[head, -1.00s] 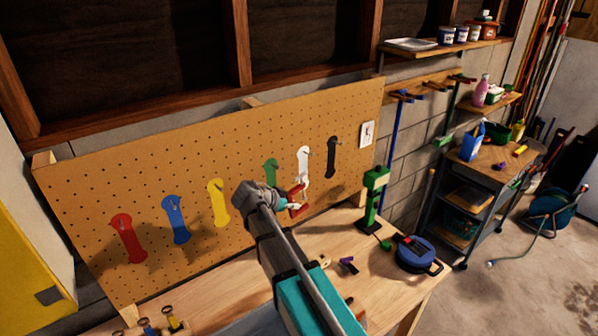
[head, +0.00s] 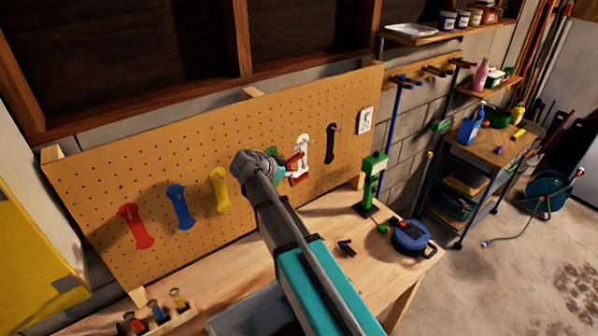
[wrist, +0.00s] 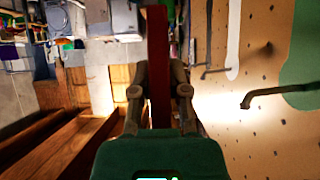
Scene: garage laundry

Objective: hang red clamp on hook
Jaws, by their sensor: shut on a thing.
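My gripper (head: 287,169) is shut on the red clamp (head: 295,164) and holds it up in front of the pegboard (head: 110,180). In the wrist view the clamp (wrist: 158,50) is a red bar standing between the two fingers (wrist: 159,92). The pegboard carries red (head: 136,227), blue (head: 180,207), yellow (head: 220,190), green, white (head: 304,148) and black (head: 331,143) tool shapes. In the wrist view a hook (wrist: 265,96) sticks out over the green shape (wrist: 303,60), and another hook (wrist: 214,72) by the white shape. Both are right of the clamp, apart from it.
The workbench (head: 330,235) below holds a green stand (head: 372,182), a blue round reel (head: 410,237) and small dark items. A wooden block with several tools (head: 155,312) is at the lower left. A shelf cart (head: 470,185) stands right. A bin is partly hidden under my arm.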

